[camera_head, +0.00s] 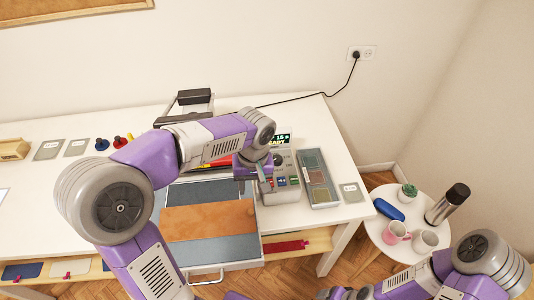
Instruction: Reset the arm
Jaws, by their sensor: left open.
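My left arm reaches in from the left over the white table (40,200). My left gripper (260,183) is open and points down beside a grey machine (283,170) with a small lit display and coloured buttons. I cannot tell whether it touches the machine. An orange-brown sheet (208,221) lies on a grey panel in a white open-topped unit (262,235) below and left of the gripper. My right arm shows only in part at the lower right, and its gripper is not visible.
A tray with coloured swatches (318,178) lies right of the machine. A round side table (375,228) holds mugs (396,232), a dark bottle (447,204), a blue case (388,209) and a plant (408,192), close to my right arm. Spools (102,144) stand behind my left arm.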

